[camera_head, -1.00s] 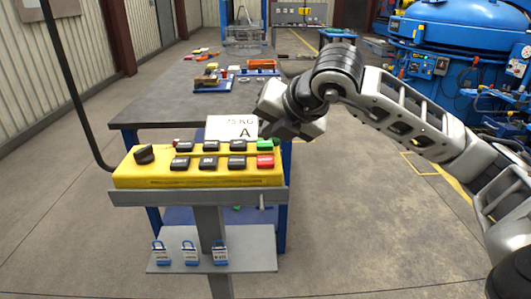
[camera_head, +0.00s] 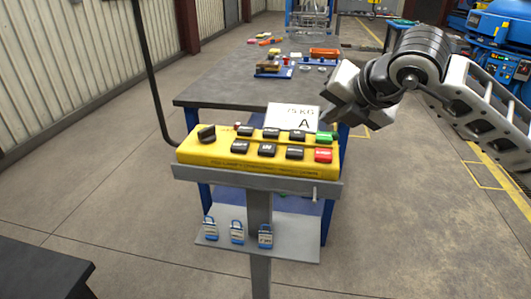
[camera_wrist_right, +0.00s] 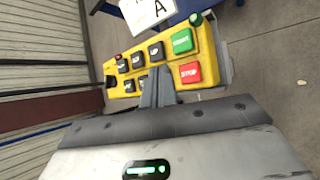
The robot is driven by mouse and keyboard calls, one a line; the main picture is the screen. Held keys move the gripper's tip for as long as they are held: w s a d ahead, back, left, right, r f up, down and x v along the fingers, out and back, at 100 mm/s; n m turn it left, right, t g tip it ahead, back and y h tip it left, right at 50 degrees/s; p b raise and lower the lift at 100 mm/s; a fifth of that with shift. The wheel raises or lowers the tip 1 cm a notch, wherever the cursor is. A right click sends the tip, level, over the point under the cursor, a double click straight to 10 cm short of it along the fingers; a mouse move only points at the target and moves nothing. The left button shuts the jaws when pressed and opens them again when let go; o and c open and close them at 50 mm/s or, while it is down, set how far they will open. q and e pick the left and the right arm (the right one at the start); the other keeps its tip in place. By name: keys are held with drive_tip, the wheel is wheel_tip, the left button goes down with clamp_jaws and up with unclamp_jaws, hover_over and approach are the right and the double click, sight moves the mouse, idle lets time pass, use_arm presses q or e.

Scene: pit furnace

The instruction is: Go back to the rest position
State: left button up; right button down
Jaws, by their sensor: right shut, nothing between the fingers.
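My right gripper (camera_head: 327,118) is at the right end of the yellow control panel (camera_head: 255,162), just behind and above its green button (camera_head: 326,137) and red button (camera_head: 323,156). In the right wrist view its fingers (camera_wrist_right: 156,88) are together with nothing between them. They point at the panel, which shows there with its green button (camera_wrist_right: 181,41) and red button (camera_wrist_right: 190,72). I cannot tell from these views whether the fingertips touch the panel. My left gripper is not in view.
A white card reading "75 KG A" (camera_head: 293,117) stands behind the panel, close to the gripper. The panel sits on a grey post (camera_head: 260,215) with several blue padlocks on its lower shelf. A workbench (camera_head: 225,90) stands behind. A dark tabletop (camera_head: 40,272) is at lower left.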

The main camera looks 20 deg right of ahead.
drive_tip(key=s+a+f+n+g+y, duration=0.2)
drive_tip(key=a+f+y, duration=0.1)
drive_tip(key=a, duration=0.3)
drive_tip(key=s+a+f+n+g+y, duration=0.1)
drive_tip(key=a+f+y, duration=0.25)
drive_tip(key=a, duration=0.25)
drive_tip(key=s+a+r+m+y, duration=0.25)
drive_tip(key=s+a+y, duration=0.35)
drive_tip(key=a+y, duration=0.55)
drive_tip(key=w+d+f+m+t+h, duration=0.2)
drive_tip(key=d+f+m+t+h, duration=0.3)
drive_tip(key=m, duration=0.5)
drive_tip(key=w+d+f+m+t+h, duration=0.1)
drive_tip(key=d+f+m+t+h, duration=0.1)
drive_tip(key=f+m+t+h, duration=0.6)
drive_tip(key=s+f+m+g+h, duration=0.1)
drive_tip(key=s+f+m+g, duration=0.3)
drive_tip(key=f, duration=0.3)
drive_tip(key=s+f+m+g+h+p, duration=0.1)
drive_tip(key=s+f+m+g, duration=0.3)
drive_tip(key=s+f, duration=0.3)
drive_tip(key=shift+d+f+g, duration=0.3)
drive_tip(key=shift+f, duration=0.45)
